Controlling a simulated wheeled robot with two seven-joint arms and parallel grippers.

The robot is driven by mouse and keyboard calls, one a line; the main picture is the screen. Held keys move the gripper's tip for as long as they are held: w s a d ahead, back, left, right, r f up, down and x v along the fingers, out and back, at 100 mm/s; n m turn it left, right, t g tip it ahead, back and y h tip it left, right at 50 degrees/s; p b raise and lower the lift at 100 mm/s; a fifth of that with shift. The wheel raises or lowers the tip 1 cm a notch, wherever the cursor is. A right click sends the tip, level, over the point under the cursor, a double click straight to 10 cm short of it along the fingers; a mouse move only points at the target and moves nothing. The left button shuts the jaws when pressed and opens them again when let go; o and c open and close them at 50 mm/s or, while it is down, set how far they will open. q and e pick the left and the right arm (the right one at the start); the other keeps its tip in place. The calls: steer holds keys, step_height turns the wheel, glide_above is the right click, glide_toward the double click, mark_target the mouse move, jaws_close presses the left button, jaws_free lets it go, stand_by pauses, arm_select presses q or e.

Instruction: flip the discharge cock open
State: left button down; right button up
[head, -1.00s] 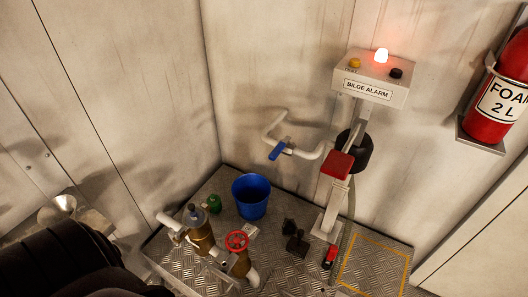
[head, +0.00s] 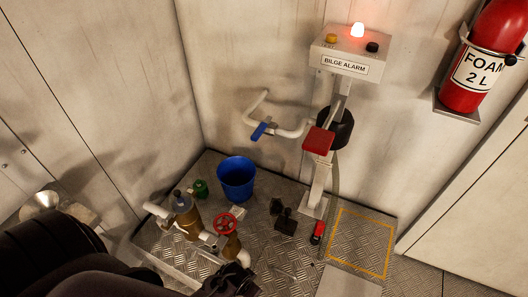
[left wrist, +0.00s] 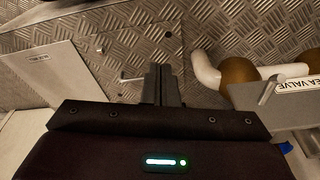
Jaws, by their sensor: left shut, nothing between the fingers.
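The discharge cock appears to be the blue lever (head: 262,131) on the white wall pipe (head: 290,132) in the head view. The lever lies slanted across the pipe; no label on it is readable. My left gripper (head: 238,283) is at the bottom of the head view, low and well apart from the lever, near the red handwheel. In the left wrist view its fingers (left wrist: 163,72) are together and empty above the chequered floor plate. The blue lever cannot be made out in the left wrist view. My right gripper is in neither view.
A bilge alarm box (head: 347,55) with a lit red lamp stands right of the pipe, with a red-topped pump (head: 319,141) below. A blue bucket (head: 236,180), a red handwheel (head: 226,223) and a bronze strainer (head: 187,217) stand below. A fire extinguisher (head: 483,62) hangs at right.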

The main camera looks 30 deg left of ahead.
arm_select(q)
steer(key=w+r+m+t, duration=0.15)
steer(key=w+r, duration=0.25)
steer(key=r, duration=1)
steer(key=w+r+t, duration=0.2)
steer(key=w+r, duration=0.2)
steer(key=r, duration=1)
steer(key=w+a+r+m+t+y, duration=0.2)
steer(key=w+m+t, duration=0.3)
steer(key=w, duration=0.1)
steer(key=w+a+r+m+t+y, duration=0.1)
steer(key=w+r+m+t+y, duration=0.2)
steer(key=w+m+t, duration=0.3)
steer(key=shift+w+a, duration=0.35)
steer(key=shift+w, duration=0.3)
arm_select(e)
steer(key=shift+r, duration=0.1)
arm_select(q)
steer(key=shift+t, duration=0.25)
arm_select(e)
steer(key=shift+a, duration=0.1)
